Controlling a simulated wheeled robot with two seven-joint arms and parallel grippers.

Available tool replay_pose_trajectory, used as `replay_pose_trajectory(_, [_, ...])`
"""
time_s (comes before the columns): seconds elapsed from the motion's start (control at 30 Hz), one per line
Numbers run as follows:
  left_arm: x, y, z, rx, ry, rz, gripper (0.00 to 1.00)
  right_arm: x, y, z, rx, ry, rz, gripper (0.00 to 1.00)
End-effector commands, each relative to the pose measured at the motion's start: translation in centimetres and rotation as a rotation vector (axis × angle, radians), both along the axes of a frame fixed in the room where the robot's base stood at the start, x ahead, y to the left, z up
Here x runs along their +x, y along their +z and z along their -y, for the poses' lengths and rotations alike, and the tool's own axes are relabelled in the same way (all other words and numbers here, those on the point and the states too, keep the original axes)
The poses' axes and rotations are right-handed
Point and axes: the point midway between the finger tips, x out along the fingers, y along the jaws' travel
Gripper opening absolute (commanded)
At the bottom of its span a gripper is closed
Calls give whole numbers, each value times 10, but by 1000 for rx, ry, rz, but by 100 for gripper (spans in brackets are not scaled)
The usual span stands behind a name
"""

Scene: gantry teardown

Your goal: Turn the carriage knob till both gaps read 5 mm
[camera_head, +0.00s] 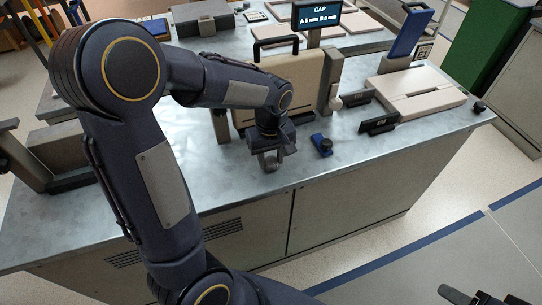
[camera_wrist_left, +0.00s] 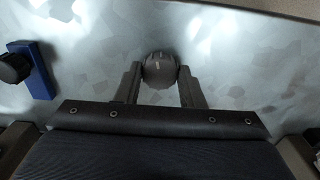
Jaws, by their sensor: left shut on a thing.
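A dark grey round knob (camera_wrist_left: 158,71) with pale marks on it sits between the fingers of my left gripper (camera_wrist_left: 157,76) in the wrist view. The fingers are shut on its two sides. In the head view my left gripper (camera_head: 270,160) points down at the bench in front of the beige carriage panel, and mostly hides the knob. The gap display (camera_head: 319,17) reads A 5 mm; the B figure is too small to read surely, perhaps 4 or 6. A dark part at the bottom right edge looks like my right gripper (camera_head: 484,298), cut off by the frame.
A blue block with a black knob (camera_head: 321,145) stands right of my left gripper; the blue block also shows in the wrist view (camera_wrist_left: 36,70). A pale slotted plate (camera_head: 415,92) and small black stands (camera_head: 378,124) are further right. The metal benchtop's front right is clear.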

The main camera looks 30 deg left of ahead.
Motion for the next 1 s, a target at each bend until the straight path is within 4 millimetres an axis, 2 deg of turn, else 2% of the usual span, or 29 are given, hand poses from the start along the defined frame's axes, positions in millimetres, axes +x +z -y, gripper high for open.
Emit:
replay_pose_trajectory(0.4, [0, 0, 0, 0, 7, 1, 12, 0, 0, 0, 0, 0, 0, 50])
replay_pose_trajectory(0.43, [0, 0, 0, 0, 7, 1, 36, 0, 0, 0, 0, 0, 0, 50])
replay_pose_trajectory(0.6, [0, 0, 0, 0, 7, 1, 57, 0, 0, 0, 0, 0, 0, 50])
replay_pose_trajectory(0.87, [0, 1, 0, 0, 6, 1, 57, 0, 0, 0, 0, 0, 0, 50])
replay_pose_trajectory(1.0, [1, 14, 0, 0, 6, 5, 57, 0, 3, 0, 0, 0, 0, 50])
